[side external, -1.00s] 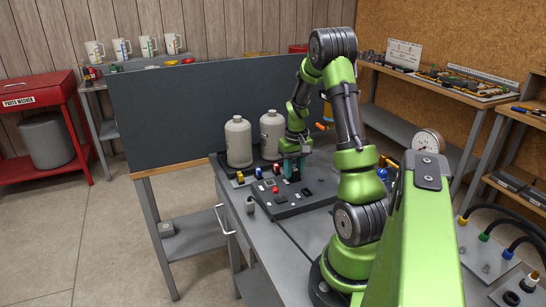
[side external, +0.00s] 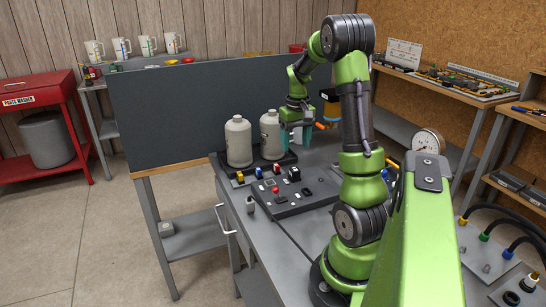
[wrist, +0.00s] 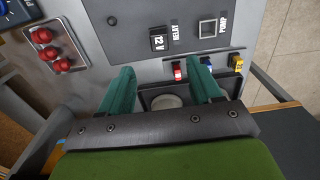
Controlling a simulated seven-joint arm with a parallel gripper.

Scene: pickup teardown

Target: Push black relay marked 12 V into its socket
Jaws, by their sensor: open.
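The black relay marked 12 V (wrist: 159,39) sits upright beside the RELAY lettering on the grey panel (wrist: 125,50) in the wrist view. It covers its socket, and I cannot tell how deep it sits. In the side view the relay (side external: 294,174) is a small dark block on the panel. My gripper (wrist: 164,75) is open, with its two teal fingers wide apart and nothing between them. In the side view my gripper (side external: 297,135) is raised above and behind the relay, clear of it.
A square PUMP fitting (wrist: 208,28) is beside the relay. Red (wrist: 177,71), blue (wrist: 206,62) and yellow (wrist: 236,63) parts line the panel edge. Three red knobs (wrist: 43,36) are at left. Two pale bottles (side external: 238,142) (side external: 271,135) stand behind the panel, close to my gripper.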

